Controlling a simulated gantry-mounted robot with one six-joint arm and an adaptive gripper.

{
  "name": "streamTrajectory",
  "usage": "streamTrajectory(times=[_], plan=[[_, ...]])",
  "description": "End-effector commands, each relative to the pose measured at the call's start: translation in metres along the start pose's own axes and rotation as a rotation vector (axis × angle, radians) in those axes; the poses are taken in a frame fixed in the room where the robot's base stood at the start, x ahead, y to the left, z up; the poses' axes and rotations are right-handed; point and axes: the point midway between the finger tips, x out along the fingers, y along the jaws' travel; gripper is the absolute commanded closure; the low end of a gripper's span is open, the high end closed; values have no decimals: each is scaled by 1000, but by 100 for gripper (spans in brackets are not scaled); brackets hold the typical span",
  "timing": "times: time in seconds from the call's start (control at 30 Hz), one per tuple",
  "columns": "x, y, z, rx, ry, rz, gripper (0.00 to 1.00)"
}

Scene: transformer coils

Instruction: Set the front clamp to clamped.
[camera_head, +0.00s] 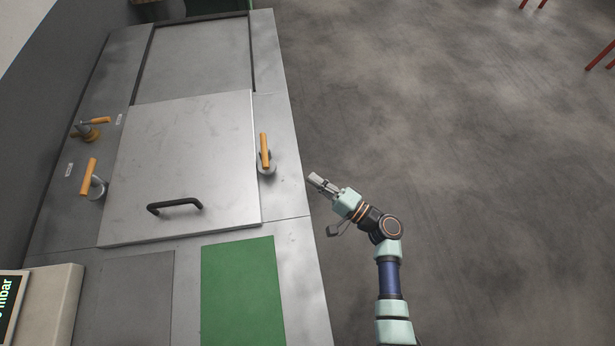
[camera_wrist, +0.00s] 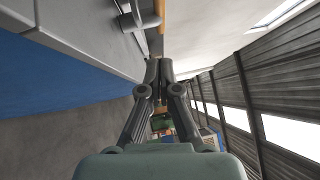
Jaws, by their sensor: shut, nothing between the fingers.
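Several clamps with orange handles stand around a grey metal lid (camera_head: 190,150) with a black handle (camera_head: 175,206). One clamp (camera_head: 265,155) is on the lid's right side, near the bench's right edge, its handle lying roughly along that edge. No label shows which is the front one. My gripper (camera_head: 315,180) is shut and empty, just right of the bench edge, apart from the right clamp. In the wrist view, an orange-handled clamp (camera_wrist: 160,14) shows beyond the fingertips (camera_wrist: 159,66).
A green mat (camera_head: 243,290) and a dark grey mat (camera_head: 123,300) lie on the near bench. A display box (camera_head: 50,300) stands at the lower left. A recessed panel (camera_head: 195,60) is behind the lid. Open floor (camera_head: 450,130) lies to the right.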

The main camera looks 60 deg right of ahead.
Motion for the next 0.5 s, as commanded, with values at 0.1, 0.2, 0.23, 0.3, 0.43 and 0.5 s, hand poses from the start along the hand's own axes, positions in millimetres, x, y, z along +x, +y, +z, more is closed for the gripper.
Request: streamTrajectory(times=[0.1, 0.2, 0.23, 0.3, 0.43, 0.5], plan=[[27, 1, 1, -2, -6, -1, 100], [49, 1, 1, -2, -7, -1, 100], [56, 1, 1, -2, -6, 0, 100], [71, 1, 1, -1, -5, -1, 100], [89, 0, 15, 0, -6, 0, 100], [95, 0, 21, 0, -5, 1, 100]])
